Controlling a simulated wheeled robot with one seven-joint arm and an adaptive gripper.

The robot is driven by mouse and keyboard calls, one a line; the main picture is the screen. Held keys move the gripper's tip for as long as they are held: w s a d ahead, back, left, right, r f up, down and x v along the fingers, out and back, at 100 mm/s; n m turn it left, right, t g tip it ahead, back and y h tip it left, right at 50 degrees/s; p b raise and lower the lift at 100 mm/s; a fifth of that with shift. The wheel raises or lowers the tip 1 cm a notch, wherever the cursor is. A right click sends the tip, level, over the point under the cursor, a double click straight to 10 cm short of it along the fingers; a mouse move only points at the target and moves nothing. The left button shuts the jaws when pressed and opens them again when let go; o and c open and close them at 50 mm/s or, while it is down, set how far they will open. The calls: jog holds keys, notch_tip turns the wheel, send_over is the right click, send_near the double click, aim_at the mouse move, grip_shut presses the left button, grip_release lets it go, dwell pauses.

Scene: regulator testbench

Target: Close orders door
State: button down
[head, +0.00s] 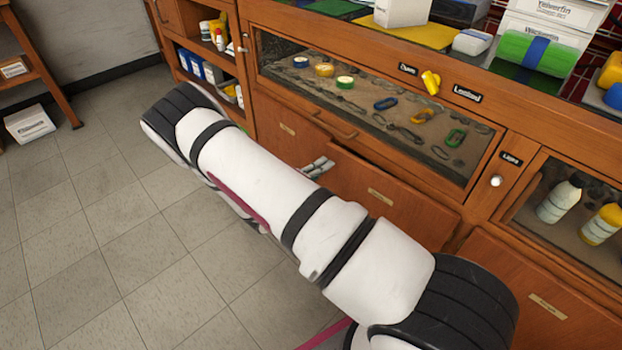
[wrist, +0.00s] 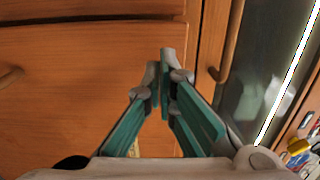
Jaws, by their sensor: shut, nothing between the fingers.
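Below the glass display, the wooden cabinet front carries several door panels with small brass plates too small to read, so I cannot tell which names the orders door. The middle panel (head: 415,212) has a dark gap along its top edge and looks slightly ajar. The panel left of it (head: 275,120) looks nearly flush, but my arm hides part of it. My gripper (head: 318,167) is by the upper left of the middle panel. In the wrist view my gripper (wrist: 160,75) is shut and empty, its fingertips in front of wooden panels (wrist: 70,75); contact is unclear.
The glass display (head: 375,105) with small coloured items is above the panels, with a yellow knob (head: 431,81) between "Open" and "Locked" labels. A wooden handle (wrist: 230,45) is right of the fingers. Tiled floor (head: 90,220) is clear at left.

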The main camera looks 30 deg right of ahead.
aim_at(334, 156)
jog(key=shift+b+x, duration=0.3)
jog(key=shift+x, duration=0.9)
jog(key=d, duration=0.1)
jog(key=w+d+g, duration=0.1)
jog(key=d, duration=0.1)
jog(key=shift+f+m+b, duration=0.1)
jog(key=shift+m+b, duration=0.2)
jog(key=shift+m, duration=0.1)
jog(key=shift+w+d+g, duration=0.15)
jog(key=shift+d+g, duration=0.15)
jog(key=shift+g, duration=0.1)
jog(key=shift+d+r, duration=0.1)
jog(key=shift+r, duration=0.1)
jog(key=shift+a, duration=0.35)
jog(key=s+a+p, duration=0.3)
jog(key=a, duration=1)
jog(key=shift+s+a+p, duration=0.25)
jog(key=shift+a+p, duration=0.1)
jog(key=shift+a, duration=0.05)
